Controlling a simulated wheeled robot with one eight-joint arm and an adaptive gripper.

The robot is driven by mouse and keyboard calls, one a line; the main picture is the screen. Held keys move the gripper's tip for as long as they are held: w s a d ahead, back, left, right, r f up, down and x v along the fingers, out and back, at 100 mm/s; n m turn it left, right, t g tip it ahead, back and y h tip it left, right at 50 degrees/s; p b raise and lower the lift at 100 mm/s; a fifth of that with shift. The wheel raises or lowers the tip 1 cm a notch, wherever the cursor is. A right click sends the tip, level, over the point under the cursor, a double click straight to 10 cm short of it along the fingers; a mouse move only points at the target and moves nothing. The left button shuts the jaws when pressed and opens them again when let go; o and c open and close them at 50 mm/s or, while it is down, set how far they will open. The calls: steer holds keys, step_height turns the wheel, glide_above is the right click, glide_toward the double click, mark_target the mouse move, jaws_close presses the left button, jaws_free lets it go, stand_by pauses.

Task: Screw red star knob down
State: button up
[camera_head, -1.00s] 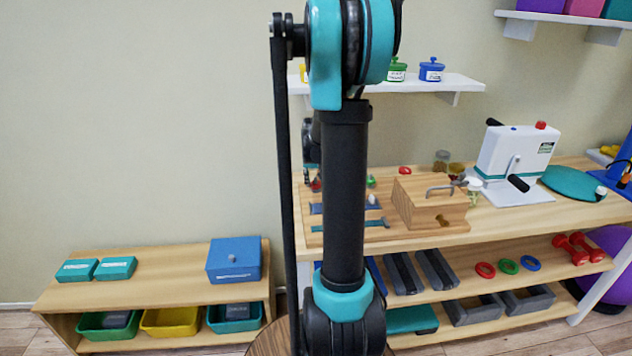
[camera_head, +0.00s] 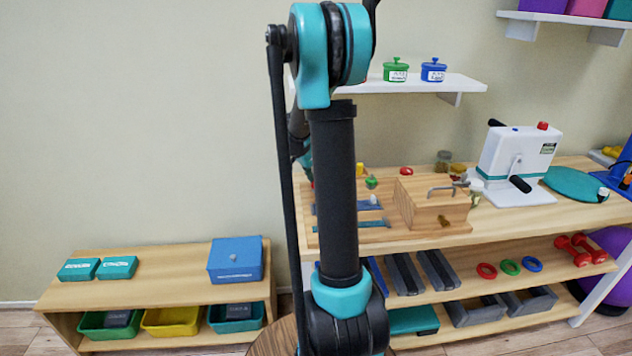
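A small red knob-like piece (camera_head: 405,171) lies at the back of the tabletop, behind the wooden block; its shape is too small to tell as a star. A wooden board (camera_head: 318,236) at the left end of the table carries a green knob (camera_head: 371,182), a yellow piece (camera_head: 360,169) and blue-grey strips.
A wooden block with a metal handle (camera_head: 432,205) stands on the board's right side. A white crank device (camera_head: 511,165) and a teal disc (camera_head: 577,184) stand further right. A wall shelf (camera_head: 462,84) with lidded pots hangs above. A low bench (camera_head: 160,280) stands left.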

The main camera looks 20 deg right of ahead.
steer(key=m, duration=0.1)
steer(key=m+g, duration=0.1)
steer(key=m, duration=0.1)
steer(key=shift+w+m, duration=0.25)
steer(key=shift+m, duration=0.15)
steer(key=m+g, duration=0.1)
steer(key=m, duration=0.2)
steer(key=shift+m+g, duration=0.3)
steer(key=shift+g, duration=0.1)
steer(key=m+g+y, duration=0.1)
steer(key=m, duration=0.3)
steer(key=shift+w+d, duration=0.1)
steer(key=shift+w, duration=0.05)
steer(key=shift+m+g+y, duration=0.5)
steer(key=shift+m, duration=1.2)
steer(key=o, duration=1.2)
steer(key=shift+c, duration=0.2)
steer(key=shift+r, duration=0.1)
